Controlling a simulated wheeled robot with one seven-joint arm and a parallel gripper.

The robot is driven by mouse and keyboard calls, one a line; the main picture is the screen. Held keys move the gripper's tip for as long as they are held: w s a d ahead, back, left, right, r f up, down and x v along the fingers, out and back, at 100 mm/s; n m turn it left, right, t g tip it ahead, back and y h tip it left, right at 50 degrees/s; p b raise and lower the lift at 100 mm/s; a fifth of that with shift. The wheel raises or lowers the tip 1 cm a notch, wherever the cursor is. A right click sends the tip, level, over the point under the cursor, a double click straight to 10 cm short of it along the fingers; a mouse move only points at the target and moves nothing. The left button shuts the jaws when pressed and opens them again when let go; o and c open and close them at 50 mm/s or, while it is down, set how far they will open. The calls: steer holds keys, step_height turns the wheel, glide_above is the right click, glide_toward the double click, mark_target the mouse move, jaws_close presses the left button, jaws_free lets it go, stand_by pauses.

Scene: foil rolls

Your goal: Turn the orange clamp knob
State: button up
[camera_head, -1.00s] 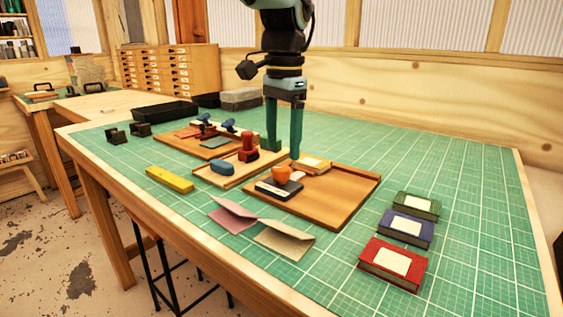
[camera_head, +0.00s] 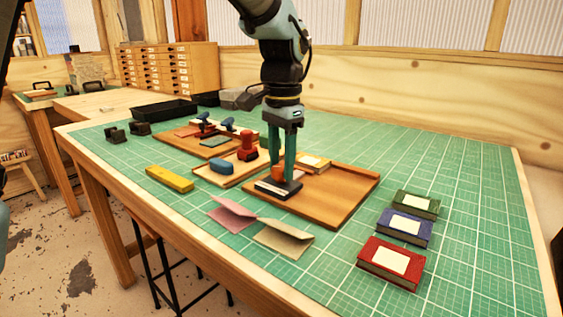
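The orange clamp knob (camera_head: 278,172) stands on a dark block with a pale label (camera_head: 272,189), at the left end of the brown wooden tray (camera_head: 340,192). My gripper (camera_head: 281,172) points straight down at the knob. One finger is behind and left of the knob, the other at its right, partly covering it. Only part of the orange shows. I cannot tell whether the fingers touch the knob or stand just clear of it.
A red knobbed piece (camera_head: 247,147) and a blue piece (camera_head: 221,166) stand close on the left in another tray. A yellow block (camera_head: 169,179), folded cards (camera_head: 284,238) and a red box (camera_head: 391,263) lie nearer. The right of the mat is free.

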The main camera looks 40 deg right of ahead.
jaws_close()
steer(key=shift+r+n+p, duration=0.1)
steer(key=shift+n+p, duration=0.25)
steer(key=shift+n, duration=0.05)
steer(key=n+p, duration=0.2)
steer(key=n, duration=0.1)
steer(key=shift+n, duration=0.4)
steer(key=n+p, duration=0.3)
steer(key=n, duration=0.2)
steer(key=shift+w+n, duration=0.1)
steer(key=shift+n, duration=0.2)
steer(key=n+p, duration=0.3)
steer(key=n, duration=0.4)
steer(key=n+p, duration=0.2)
steer(key=n, duration=0.2)
steer(key=shift+w+p, duration=0.1)
steer(key=shift+p, duration=0.2)
steer(key=shift+n+p, duration=0.6)
steer(key=shift+n, duration=0.7)
